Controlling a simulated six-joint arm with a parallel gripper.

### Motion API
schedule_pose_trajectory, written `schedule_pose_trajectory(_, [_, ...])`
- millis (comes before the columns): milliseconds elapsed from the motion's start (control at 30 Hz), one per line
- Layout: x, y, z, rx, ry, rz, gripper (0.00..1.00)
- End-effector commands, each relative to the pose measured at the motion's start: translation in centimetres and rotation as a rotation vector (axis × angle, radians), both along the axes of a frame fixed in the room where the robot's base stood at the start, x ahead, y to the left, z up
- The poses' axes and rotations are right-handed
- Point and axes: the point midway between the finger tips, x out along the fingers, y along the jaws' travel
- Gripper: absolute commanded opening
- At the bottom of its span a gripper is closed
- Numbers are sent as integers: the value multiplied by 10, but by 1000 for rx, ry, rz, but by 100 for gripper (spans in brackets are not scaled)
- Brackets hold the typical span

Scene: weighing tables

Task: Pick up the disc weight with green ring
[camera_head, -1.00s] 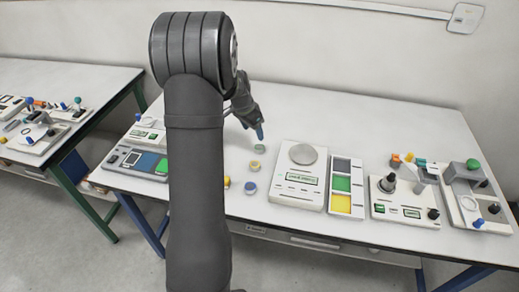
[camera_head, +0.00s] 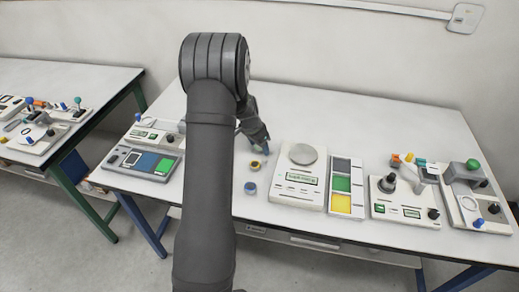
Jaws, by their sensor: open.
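Two small discs show on the white table near the middle. My gripper (camera_head: 265,149) is open and points down, low over the table, just behind and slightly right of the farther disc. The greenish disc seen behind it a second ago is hidden now, at or behind my fingers. I cannot tell which disc bears the green ring.
A scale (camera_head: 300,190) with a round pan stands close on the right, beside a tray of coloured squares (camera_head: 346,206). Further devices (camera_head: 405,195) fill the right end. A panel with blue and green fields (camera_head: 137,160) lies left of my arm. The back of the table is clear.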

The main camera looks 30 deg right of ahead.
Motion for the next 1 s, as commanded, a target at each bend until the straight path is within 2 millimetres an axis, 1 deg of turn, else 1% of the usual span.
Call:
schedule_pose_trajectory(33, [0, 0, 0, 0, 0, 0, 61])
schedule_pose_trajectory(100, [0, 0, 0, 0, 0, 0, 47])
schedule_pose_trajectory(167, [0, 0, 0, 0, 0, 0, 36])
schedule_pose_trajectory(200, [0, 0, 0, 0, 0, 0, 28])
schedule_pose_trajectory(267, [0, 0, 0, 0, 0, 0, 16])
schedule_pose_trajectory(300, [0, 0, 0, 0, 0, 0, 8])
schedule_pose_trajectory(533, [0, 0, 1, 0, 0, 0, 7])
schedule_pose_trajectory(667, [0, 0, 6, -1, -1, 0, 7])
schedule_pose_trajectory(767, [0, 0, 15, -1, -1, 1, 7])
schedule_pose_trajectory(867, [1, 0, 31, -3, -3, 0, 7])
schedule_pose_trajectory(933, [0, 0, 46, -3, -4, -1, 7])
schedule_pose_trajectory(1000, [-18, -7, 53, -2, -2, -5, 7])
